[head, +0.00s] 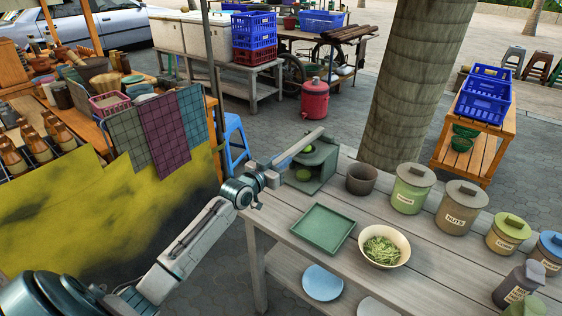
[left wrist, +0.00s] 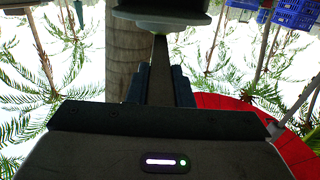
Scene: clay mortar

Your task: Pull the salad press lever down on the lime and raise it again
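My right gripper is in neither view.
A green square tray (head: 315,228), a bowl of shredded greens (head: 383,246) and a dark cup (head: 361,179) stand near the press. Several lidded jars (head: 411,188) line the table's right side. A tree trunk (head: 415,80) rises behind it.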

